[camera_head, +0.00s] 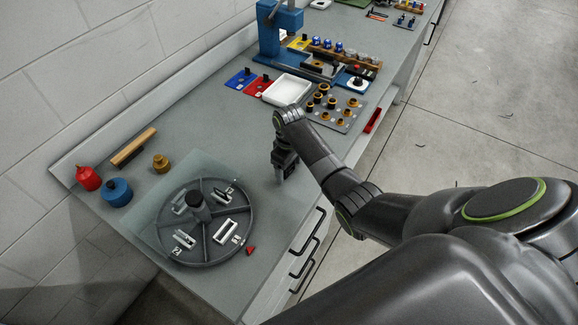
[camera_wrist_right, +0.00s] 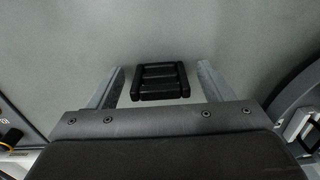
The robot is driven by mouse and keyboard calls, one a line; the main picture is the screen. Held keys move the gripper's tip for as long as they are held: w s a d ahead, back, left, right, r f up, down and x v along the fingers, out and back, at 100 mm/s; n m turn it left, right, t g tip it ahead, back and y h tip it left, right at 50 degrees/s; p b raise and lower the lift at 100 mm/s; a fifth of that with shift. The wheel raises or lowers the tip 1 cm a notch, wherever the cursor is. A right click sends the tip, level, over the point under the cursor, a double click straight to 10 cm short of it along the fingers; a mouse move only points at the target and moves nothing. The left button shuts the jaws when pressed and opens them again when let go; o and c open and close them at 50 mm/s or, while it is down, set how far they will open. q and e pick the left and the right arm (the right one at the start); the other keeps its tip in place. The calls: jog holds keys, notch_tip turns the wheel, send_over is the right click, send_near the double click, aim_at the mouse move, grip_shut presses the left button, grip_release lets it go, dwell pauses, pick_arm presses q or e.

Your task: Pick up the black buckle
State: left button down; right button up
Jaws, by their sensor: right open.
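The black buckle (camera_wrist_right: 160,82) lies flat on the grey bench top in the right wrist view, a dark ladder-like rectangle with crossbars. My right gripper (camera_wrist_right: 162,90) is open, with one finger on each side of the buckle in the picture and a gap to both sides. I cannot tell the height of the fingertips over the bench. In the head view my right gripper (camera_head: 284,175) points down at the bench, right of the round dark fixture; I cannot make out the buckle there. My left gripper is not in view.
The round spoked fixture (camera_head: 189,254) with several metal frames stands left of the right gripper. A perforated grey plate with brass parts (camera_head: 338,124) and a white tray (camera_head: 287,90) lie behind. A blue press (camera_head: 269,35) stands farther back. Red and blue containers (camera_head: 117,191) stand far left.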

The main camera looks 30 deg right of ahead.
jog(key=shift+f, duration=0.15)
jog(key=c, duration=1)
